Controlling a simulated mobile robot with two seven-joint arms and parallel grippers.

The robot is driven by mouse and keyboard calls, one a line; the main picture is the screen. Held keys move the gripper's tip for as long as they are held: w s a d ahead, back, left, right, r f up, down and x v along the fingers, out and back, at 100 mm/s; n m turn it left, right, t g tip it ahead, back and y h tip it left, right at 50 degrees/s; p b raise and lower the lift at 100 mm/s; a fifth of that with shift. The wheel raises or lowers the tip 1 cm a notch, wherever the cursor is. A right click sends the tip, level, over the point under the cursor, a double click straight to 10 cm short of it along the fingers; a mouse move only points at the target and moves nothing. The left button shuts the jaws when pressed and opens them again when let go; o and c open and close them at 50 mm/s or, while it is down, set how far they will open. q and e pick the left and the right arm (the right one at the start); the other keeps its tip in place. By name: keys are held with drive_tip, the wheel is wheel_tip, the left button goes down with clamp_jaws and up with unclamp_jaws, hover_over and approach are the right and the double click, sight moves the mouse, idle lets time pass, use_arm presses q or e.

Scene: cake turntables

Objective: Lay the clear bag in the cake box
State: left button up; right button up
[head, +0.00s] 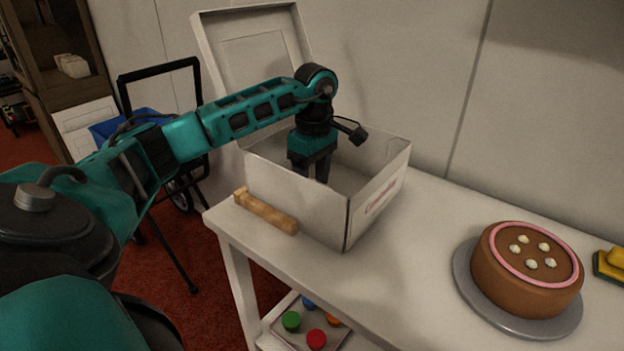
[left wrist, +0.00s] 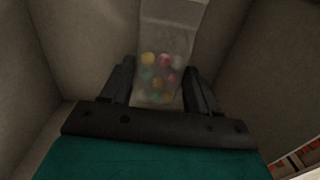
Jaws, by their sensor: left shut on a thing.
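The cake box (head: 295,201) is white and stands open on the table, its lid (head: 251,48) raised at the back. My left gripper (head: 321,178) reaches down inside the box from above. In the left wrist view, the clear bag (left wrist: 168,35) with several coloured round pieces in its lower part lies between the fingers of my left gripper (left wrist: 158,92), which is shut on it. The box walls surround the bag. In the head view the front wall and my gripper hide the bag. I cannot tell whether it touches the box floor. My right gripper is not in view.
A wooden rod-like piece (head: 266,212) lies against the box's front wall. A chocolate cake (head: 496,283) sits on a grey turntable (head: 463,288) to the right, near a yellow and green block (head: 611,264). Coloured round pieces lie in a tray on the lower shelf (head: 283,336). Table between box and cake is clear.

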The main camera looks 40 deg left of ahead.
sight(314, 180)
use_arm(q)
drive_tip(key=shift+f, duration=0.1)
drive_tip(key=shift+f, duration=0.35)
drive_tip(key=shift+f, duration=0.15)
drive_tip(key=o, duration=1.4)
drive_tip(key=r+p, duration=0.1)
drive_tip(key=r, duration=0.3)
drive_tip(key=r+p, duration=0.1)
drive_tip(key=r, duration=0.4)
drive_tip(key=r+p, duration=0.1)
drive_tip(key=r, duration=0.3)
drive_tip(key=shift+w+r, duration=0.15)
drive_tip(key=shift+w, duration=0.15)
